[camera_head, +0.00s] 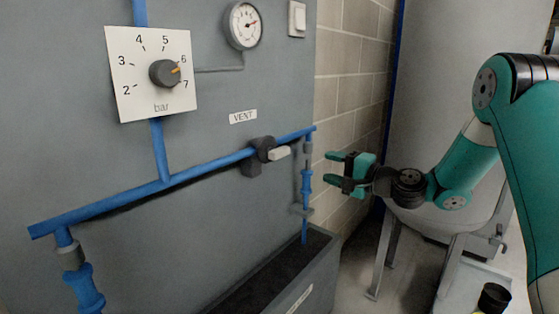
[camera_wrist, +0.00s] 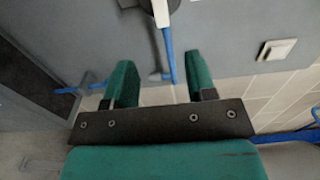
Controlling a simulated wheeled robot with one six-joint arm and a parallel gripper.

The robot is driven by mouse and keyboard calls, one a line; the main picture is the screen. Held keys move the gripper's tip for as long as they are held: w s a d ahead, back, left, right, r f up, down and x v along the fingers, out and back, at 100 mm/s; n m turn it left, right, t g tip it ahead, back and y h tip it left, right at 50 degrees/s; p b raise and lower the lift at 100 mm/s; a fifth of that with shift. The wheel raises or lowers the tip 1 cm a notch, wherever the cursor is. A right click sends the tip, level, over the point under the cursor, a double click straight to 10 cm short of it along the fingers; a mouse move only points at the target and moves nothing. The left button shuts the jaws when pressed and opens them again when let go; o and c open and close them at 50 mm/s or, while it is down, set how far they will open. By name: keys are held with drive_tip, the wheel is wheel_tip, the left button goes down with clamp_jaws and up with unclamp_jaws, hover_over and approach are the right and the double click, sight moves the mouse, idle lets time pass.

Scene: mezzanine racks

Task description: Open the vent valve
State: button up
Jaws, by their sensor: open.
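The vent valve is a dark grey body (camera_head: 258,160) on the sloping blue pipe, below a VENT label (camera_head: 243,117). Its short pale handle (camera_head: 279,153) sticks out to the right of the body. In the wrist view the pale handle (camera_wrist: 160,12) shows at the top edge, partly cut off. My gripper (camera_head: 333,168) is to the right of the valve, apart from it, with its green fingers spread and nothing between them. The fingers also show in the wrist view (camera_wrist: 160,75), with the blue pipe beyond the gap.
A pressure dial plate (camera_head: 125,85) with a knob (camera_head: 165,73), a round gauge (camera_head: 244,25) and a switch (camera_head: 297,19) are on the grey panel. A dark trough (camera_head: 318,250) stands below the pipe. A large tank (camera_head: 440,80) on legs is at the right.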

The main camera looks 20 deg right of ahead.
sight(283, 154)
drive_tip(key=p+x, duration=0.3)
drive_tip(key=x, duration=1.3)
drive_tip(key=shift+w+a+p, duration=0.1)
drive_tip(key=shift+a+p, duration=0.15)
drive_tip(key=shift+p, duration=0.15)
drive_tip(key=c, duration=0.9)
